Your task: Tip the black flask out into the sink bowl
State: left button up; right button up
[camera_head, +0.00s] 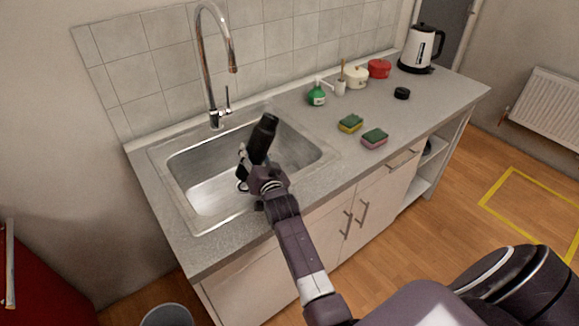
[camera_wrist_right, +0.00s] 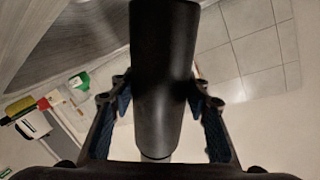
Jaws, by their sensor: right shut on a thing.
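The black flask (camera_head: 262,138) is in my right gripper (camera_head: 254,164), above the sink bowl (camera_head: 206,198). In the head view it leans, with its upper end towards the back right. The right gripper is shut on it, and the wrist hides its lower part. In the right wrist view the dark flask (camera_wrist_right: 163,75) passes between the two fingers, one on each side. No liquid shows coming out of it. The steel bowl lies below and around the gripper, and its visible floor looks bare. My left gripper is out of view.
A tall chrome tap (camera_head: 217,116) rises behind the bowl. To the right on the counter are two sponges (camera_head: 350,123) (camera_head: 374,138), a green bottle (camera_head: 317,96), pots (camera_head: 355,77) (camera_head: 379,69), a small black round thing (camera_head: 402,93) and a kettle (camera_head: 421,48). The front right counter is clear.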

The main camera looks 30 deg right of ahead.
jog(key=shift+r+m, duration=0.1)
jog(key=shift+m, duration=0.4)
jog(key=shift+a+f+m+y+b, duration=0.2)
jog(key=shift+f+m+y+b, duration=0.2)
jog(key=shift+f+m, duration=0.3)
jog(key=shift+a+f+m+g+y+b, duration=0.4)
jog(key=shift+a+f+m+b, duration=0.25)
jog(key=shift+f+m, duration=0.3)
jog(key=shift+a+r, duration=0.1)
jog(key=shift+r, duration=0.25)
jog(key=shift+a+m, duration=0.1)
jog(key=shift+m, duration=0.35)
jog(key=shift+a+f+m+y+b, duration=0.25)
jog(key=shift+f+m+y+b, duration=0.15)
jog(key=shift+f+m+b, duration=0.35)
jog(key=shift+d+r+m+y+b, duration=0.4)
jog(key=shift+d+m, duration=0.2)
jog(key=shift+m, duration=0.15)
jog(key=shift+r+p, duration=0.1)
jog(key=shift+p, duration=0.25)
